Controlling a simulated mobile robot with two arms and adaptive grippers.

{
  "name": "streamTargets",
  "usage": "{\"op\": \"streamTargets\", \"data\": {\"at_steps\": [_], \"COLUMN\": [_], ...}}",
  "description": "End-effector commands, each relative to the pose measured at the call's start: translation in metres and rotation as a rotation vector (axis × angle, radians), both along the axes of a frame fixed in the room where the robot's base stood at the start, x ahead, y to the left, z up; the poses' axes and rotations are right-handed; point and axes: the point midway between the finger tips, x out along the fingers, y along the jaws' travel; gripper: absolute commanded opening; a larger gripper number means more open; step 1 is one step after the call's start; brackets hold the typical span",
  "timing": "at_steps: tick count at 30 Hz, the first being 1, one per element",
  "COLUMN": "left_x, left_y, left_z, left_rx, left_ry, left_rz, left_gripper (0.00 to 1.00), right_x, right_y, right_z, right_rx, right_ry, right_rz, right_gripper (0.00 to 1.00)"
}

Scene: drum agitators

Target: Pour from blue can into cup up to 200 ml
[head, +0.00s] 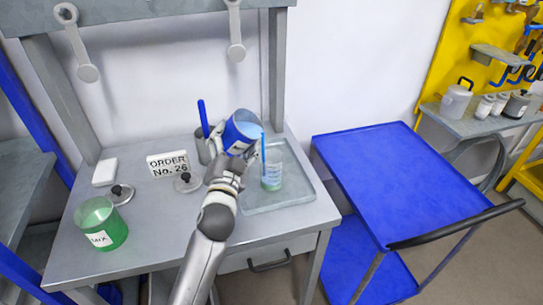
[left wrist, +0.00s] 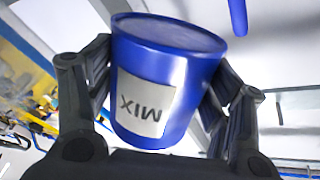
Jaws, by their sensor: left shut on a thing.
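The blue can (head: 241,131) is held tilted to the right above the worktop. My left gripper (head: 238,152) is shut on it. In the left wrist view the can (left wrist: 170,70) sits between both fingers, its white MIX label upside down. A thin light-blue stream (head: 263,150) runs from the can's rim down to the clear cup (head: 273,166). The cup stands upright on a shallow grey tray (head: 300,198), with blue-green liquid in its lower part. Its scale is too small to read. My right gripper is not in view.
A green MIX can (head: 101,224) stands at the front left. Two round lids (head: 122,193) (head: 187,182), an order sign (head: 168,164) and a white block (head: 105,171) lie behind. A grey pot (head: 206,151) holds a blue stick (head: 203,117). The blue cart (head: 385,170) at right is empty.

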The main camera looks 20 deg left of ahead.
Motion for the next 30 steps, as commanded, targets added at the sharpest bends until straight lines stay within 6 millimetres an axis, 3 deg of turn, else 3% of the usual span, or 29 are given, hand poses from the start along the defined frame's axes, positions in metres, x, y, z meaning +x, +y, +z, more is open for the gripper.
{"op": "streamTargets", "data": {"at_steps": [30], "left_x": [0.0001], "left_y": [-0.0010], "left_z": [0.0071], "left_rx": [0.073], "left_ry": [0.001], "left_rz": [-0.001], "left_gripper": [0.36], "right_x": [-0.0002], "right_y": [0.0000], "right_z": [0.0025], "right_rx": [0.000], "right_ry": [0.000], "right_rz": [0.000], "right_gripper": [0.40]}}
